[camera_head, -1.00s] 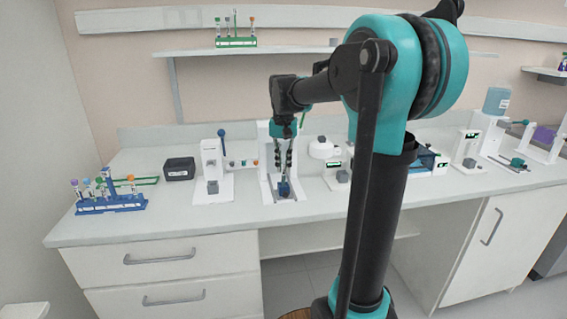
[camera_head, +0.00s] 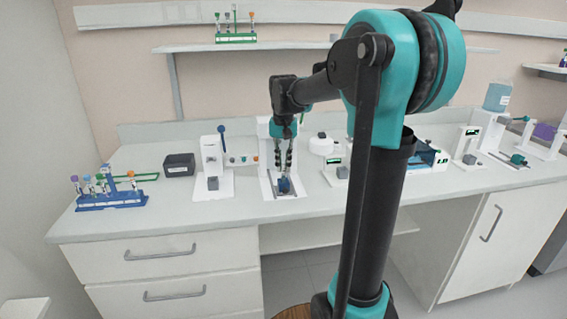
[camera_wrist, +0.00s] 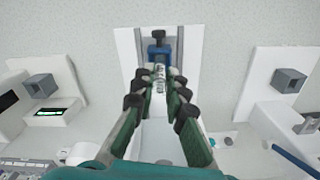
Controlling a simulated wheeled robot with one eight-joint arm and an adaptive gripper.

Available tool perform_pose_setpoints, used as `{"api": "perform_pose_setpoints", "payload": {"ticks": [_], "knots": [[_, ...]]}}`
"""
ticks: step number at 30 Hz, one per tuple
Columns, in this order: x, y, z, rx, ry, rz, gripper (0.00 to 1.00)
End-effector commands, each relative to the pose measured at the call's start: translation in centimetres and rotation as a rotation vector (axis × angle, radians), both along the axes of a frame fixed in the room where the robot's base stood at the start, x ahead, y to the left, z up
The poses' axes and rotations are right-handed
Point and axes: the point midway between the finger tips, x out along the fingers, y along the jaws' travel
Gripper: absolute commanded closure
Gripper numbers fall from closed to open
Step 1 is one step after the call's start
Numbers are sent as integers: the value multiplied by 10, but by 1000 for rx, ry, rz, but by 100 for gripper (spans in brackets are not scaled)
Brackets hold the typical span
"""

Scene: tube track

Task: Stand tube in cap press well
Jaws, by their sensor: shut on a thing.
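My gripper (camera_head: 285,172) is in front of a white stand with two grey rails (camera_head: 267,188), above a small blue block (camera_head: 286,186). In the wrist view, my gripper's fingers (camera_wrist: 159,78) close on a slim pale tube (camera_wrist: 160,70) with dark marks. The tube's near end points toward the blue block (camera_wrist: 158,52), which sits between the rails. The fingers hide much of the tube, and I cannot tell whether its end is inside the block or just above it.
A white device with a blue lever (camera_head: 221,130) and grey block (camera_head: 213,183) stands to the left. A blue rack with several tubes (camera_head: 112,200) and a dark bin (camera_head: 179,164) are farther left. More white devices stand to the right. The front counter strip is clear.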

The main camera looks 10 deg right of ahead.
Motion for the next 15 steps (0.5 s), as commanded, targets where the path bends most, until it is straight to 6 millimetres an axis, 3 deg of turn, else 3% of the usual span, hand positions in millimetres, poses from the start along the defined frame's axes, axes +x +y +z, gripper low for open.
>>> {"api": "perform_pose_setpoints", "payload": {"ticks": [4,5,10,15], "knots": [[0,0,0,0,0,0,100],[0,0,0,0,0,0,85],[0,0,0,0,0,0,64],[0,0,0,0,0,0,63]]}}
